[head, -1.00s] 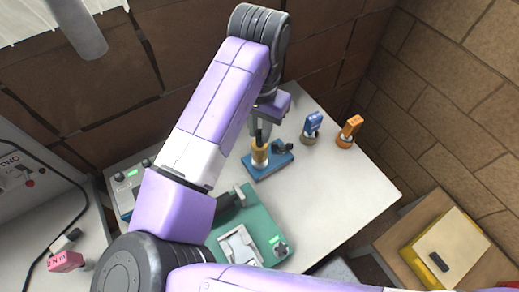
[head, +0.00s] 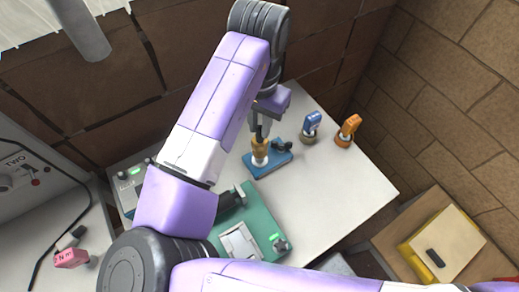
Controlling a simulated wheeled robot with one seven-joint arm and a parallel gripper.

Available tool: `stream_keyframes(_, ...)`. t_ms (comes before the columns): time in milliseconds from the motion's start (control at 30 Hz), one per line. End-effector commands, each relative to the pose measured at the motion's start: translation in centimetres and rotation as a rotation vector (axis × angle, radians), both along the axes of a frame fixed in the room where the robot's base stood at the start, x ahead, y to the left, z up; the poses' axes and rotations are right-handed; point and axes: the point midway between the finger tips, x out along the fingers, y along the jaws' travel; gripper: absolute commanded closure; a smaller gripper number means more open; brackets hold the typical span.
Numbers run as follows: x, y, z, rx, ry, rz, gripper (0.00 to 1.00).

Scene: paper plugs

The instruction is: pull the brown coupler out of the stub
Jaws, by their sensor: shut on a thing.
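The brown coupler (head: 260,147) is upright at the blue fixture on the white table. My gripper (head: 259,134) is above the fixture, pointing down, with its dark fingers shut on the coupler's upper part. A pale stub (head: 260,160) shows just under the coupler, on the blue base (head: 266,170). Whether the coupler's lower end is still inside the stub is too small to tell.
A blue-topped plug (head: 311,124) and an orange plug (head: 347,131) stand on the white table (head: 345,190) to the right. A dark knob (head: 284,146) is on the fixture. A green board (head: 262,213) lies in front. The table's right part is clear.

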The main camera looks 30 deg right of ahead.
Motion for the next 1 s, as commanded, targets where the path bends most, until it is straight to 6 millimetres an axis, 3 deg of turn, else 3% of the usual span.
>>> stream_keyframes(533, 0.0, 0.0, 2.9, -0.001, 0.0, 0.0, 1.0)
stream_keyframes(1000, 0.0, 0.0, 2.9, 0.0, 0.0, 0.0, 1.0)
